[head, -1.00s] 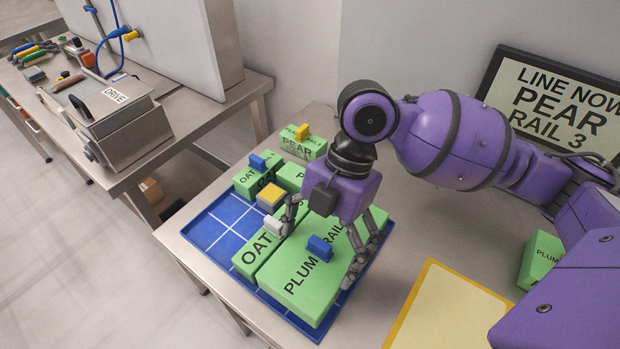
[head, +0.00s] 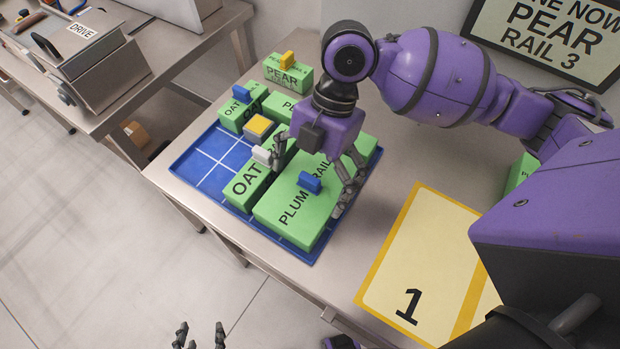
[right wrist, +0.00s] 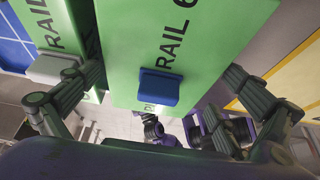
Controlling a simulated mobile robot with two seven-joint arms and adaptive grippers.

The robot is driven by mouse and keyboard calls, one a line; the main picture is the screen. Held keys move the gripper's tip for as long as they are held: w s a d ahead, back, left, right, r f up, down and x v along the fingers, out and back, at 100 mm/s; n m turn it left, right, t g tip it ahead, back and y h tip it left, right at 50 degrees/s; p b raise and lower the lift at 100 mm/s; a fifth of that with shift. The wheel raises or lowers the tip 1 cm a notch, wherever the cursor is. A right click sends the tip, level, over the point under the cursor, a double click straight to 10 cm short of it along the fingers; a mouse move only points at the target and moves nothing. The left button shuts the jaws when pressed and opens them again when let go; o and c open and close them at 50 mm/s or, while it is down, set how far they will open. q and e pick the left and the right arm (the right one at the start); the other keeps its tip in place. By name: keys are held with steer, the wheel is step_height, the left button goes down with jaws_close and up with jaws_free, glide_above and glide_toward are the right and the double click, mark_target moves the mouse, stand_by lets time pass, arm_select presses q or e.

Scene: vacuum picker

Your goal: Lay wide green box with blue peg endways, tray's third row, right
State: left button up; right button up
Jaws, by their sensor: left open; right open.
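The wide green box (head: 292,216), marked PLUM RAIL, lies flat on the right side of the blue tray (head: 196,176). Its blue peg (head: 309,183) stands up from its top; both also show in the right wrist view, box (right wrist: 178,40) and peg (right wrist: 158,87). My right gripper (head: 308,188) is open above the box, its fingers spread on either side of the peg and apart from it. One finger is near a white peg, the other near the box's right edge. My left gripper (head: 201,338) is open and empty at the bottom edge, away from the tray.
A narrow green OAT box (head: 245,188) with a white peg (head: 262,155) lies left of the wide box. Other green boxes and a yellow-topped block (head: 258,128) fill the tray's far part. Left-hand cells are bare. A yellow-edged mat (head: 420,265) lies right. A PEAR box (head: 287,76) stands behind.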

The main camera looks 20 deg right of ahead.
steer(key=v, duration=1.2)
steer(key=shift+r+p, duration=0.2)
steer(key=shift+p, duration=0.1)
